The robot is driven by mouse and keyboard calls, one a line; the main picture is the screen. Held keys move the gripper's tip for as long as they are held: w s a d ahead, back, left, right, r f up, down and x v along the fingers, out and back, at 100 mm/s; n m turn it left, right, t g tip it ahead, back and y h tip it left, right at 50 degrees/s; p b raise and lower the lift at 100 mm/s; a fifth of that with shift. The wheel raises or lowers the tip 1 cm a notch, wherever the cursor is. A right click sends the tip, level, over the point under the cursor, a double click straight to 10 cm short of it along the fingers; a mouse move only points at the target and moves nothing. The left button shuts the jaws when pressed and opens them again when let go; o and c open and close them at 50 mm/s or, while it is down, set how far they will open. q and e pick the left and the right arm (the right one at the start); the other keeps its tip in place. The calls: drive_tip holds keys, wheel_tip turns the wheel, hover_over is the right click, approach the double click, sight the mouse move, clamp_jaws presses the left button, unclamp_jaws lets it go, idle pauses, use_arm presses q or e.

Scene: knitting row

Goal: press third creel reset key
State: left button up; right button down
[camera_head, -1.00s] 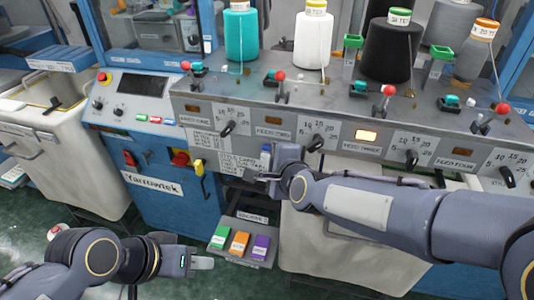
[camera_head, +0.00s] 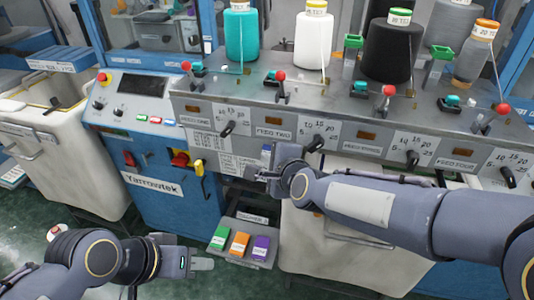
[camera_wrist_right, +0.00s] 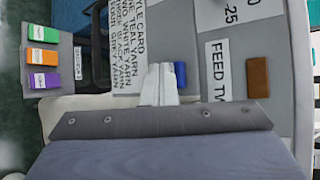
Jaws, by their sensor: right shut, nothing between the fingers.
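The grey creel panel (camera_head: 245,112) carries a row of feed stations with lamps, labels and black knobs. The third station's lamp (camera_head: 366,136) is dark. Above it is a teal key-like piece (camera_head: 361,88) beside a red-ball lever (camera_head: 388,90); I cannot tell which part is the reset key. My right gripper (camera_head: 256,173) is in front of the panel's lower edge, left of the third station. In the right wrist view its fingers (camera_wrist_right: 160,72) are shut and empty, over the style card (camera_wrist_right: 130,45). My left gripper (camera_head: 203,264) is low at left, away from the panel; its opening is unclear.
A small blue cylinder (camera_wrist_right: 180,75) is beside my right fingertips. A low tray (camera_head: 264,262) holds green, orange and purple blocks. Yarn cones, including a black one (camera_head: 388,50), stand behind the levers. A blue console (camera_head: 150,150) is at left.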

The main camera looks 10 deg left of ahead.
drive_tip(key=shift+s, duration=0.15)
drive_tip(key=s+p, duration=0.2)
drive_tip(key=s, duration=0.4)
idle(0.4)
drive_tip(key=shift+w, duration=0.1)
idle(0.5)
drive_tip(key=s+d+r+n+g, duration=0.1)
drive_tip(key=d+n, duration=0.2)
drive_tip(key=d, duration=0.5)
drive_tip(key=s+d+r+n+g, duration=0.1)
drive_tip(key=s+d+n, duration=0.1)
drive_tip(key=d, duration=0.7)
drive_tip(key=s+d+f+n+g+h, duration=0.2)
drive_tip(key=s+d+f+n+h, duration=0.2)
drive_tip(key=s+d, duration=1.1)
drive_tip(key=s+f+n, duration=0.1)
drive_tip(key=n, duration=0.2)
drive_tip(key=shift+d+g, duration=0.3)
